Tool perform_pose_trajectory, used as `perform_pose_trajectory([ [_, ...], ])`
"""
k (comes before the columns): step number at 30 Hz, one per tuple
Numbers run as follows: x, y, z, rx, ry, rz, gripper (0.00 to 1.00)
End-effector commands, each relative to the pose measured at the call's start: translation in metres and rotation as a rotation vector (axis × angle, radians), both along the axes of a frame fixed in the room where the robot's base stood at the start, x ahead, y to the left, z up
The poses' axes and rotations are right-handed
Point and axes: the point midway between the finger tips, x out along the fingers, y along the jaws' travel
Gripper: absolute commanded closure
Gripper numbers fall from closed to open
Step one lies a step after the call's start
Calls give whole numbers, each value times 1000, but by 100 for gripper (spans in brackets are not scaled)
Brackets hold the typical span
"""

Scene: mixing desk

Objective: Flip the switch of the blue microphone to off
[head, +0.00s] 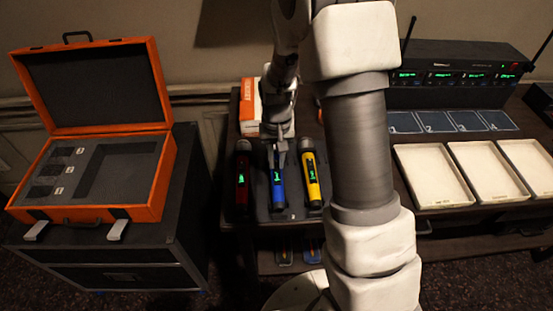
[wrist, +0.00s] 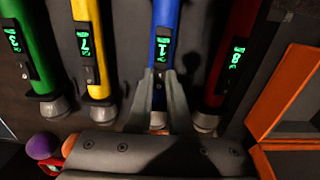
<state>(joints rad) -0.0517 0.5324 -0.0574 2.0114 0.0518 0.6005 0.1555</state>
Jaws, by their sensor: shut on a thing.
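The blue microphone (head: 278,188) lies on a dark mat on the desk, between the dark red microphone (head: 242,180) and the yellow microphone (head: 311,183). My gripper (head: 278,155) is over its far end. In the wrist view the blue microphone (wrist: 166,22) has a lit green display on a black panel. My gripper's fingers (wrist: 161,82) are shut on its black panel end, one on each side. The switch is not clear to see; the fingers partly cover that end.
A green microphone (wrist: 30,40) lies beyond the yellow one. An open orange case (head: 150,190) stands at the left. White trays (head: 432,175) and a receiver rack (head: 450,62) are at the right. An orange and white box (head: 248,108) stands behind the microphones.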

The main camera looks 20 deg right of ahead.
Motion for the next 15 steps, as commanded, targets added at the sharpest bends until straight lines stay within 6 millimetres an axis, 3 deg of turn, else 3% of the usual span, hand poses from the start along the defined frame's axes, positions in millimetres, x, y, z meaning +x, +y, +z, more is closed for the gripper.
perform_pose_trajectory([
  [15,8,-2,3,46,231,-1,100],
])
